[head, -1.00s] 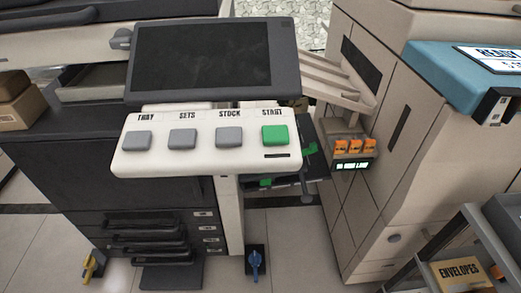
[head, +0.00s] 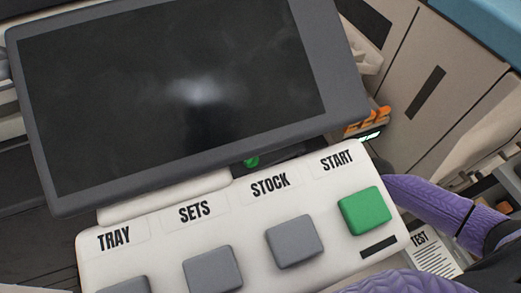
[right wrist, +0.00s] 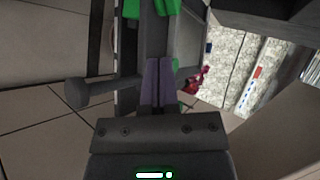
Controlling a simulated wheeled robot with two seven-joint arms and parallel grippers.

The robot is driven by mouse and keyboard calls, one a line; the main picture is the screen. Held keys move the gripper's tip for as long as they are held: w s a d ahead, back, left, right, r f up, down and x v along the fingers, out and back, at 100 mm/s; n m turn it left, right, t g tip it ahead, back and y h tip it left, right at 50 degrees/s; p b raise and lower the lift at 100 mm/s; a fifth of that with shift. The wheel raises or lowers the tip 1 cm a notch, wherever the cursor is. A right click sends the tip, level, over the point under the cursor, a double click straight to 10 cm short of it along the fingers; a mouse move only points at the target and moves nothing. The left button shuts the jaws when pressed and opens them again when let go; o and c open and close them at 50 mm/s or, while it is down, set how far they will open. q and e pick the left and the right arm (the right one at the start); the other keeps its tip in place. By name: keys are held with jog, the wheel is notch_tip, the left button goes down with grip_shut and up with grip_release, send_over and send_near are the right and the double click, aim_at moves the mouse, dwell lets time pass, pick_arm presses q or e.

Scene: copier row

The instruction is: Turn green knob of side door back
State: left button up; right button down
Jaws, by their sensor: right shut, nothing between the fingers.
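In the right wrist view, my right gripper (right wrist: 158,85) has its two purple fingers pressed together, with nothing held. Beyond the fingertips, green parts (right wrist: 165,7) show at the top edge on a dark grey upright piece. I cannot tell which of them is the knob. A grey bar with a rounded end (right wrist: 76,92) sticks out left of the fingers, apart from them. In the head view only a small green part (head: 251,161) shows behind the control panel; the rest of the side door is hidden. My left gripper is out of view.
The control panel (head: 250,240) with its dark screen (head: 180,90) and START button (head: 364,210) fills the head view. Orange pieces (head: 367,122) and a beige machine (head: 440,70) stand at right. In the right wrist view, tiled floor (right wrist: 45,130) lies below.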

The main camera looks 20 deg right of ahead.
aim_at(263, 163)
jog(key=b+x, duration=0.1)
jog(key=x, duration=0.2)
jog(key=b+x, duration=0.1)
jog(key=x, duration=0.6)
jog(key=shift+w+a+r+b, duration=0.2)
jog(key=shift+w+r+b, duration=0.15)
jog(key=shift+b, duration=0.05)
jog(key=shift+w+a, duration=0.4)
jog(key=shift+w, duration=0.1)
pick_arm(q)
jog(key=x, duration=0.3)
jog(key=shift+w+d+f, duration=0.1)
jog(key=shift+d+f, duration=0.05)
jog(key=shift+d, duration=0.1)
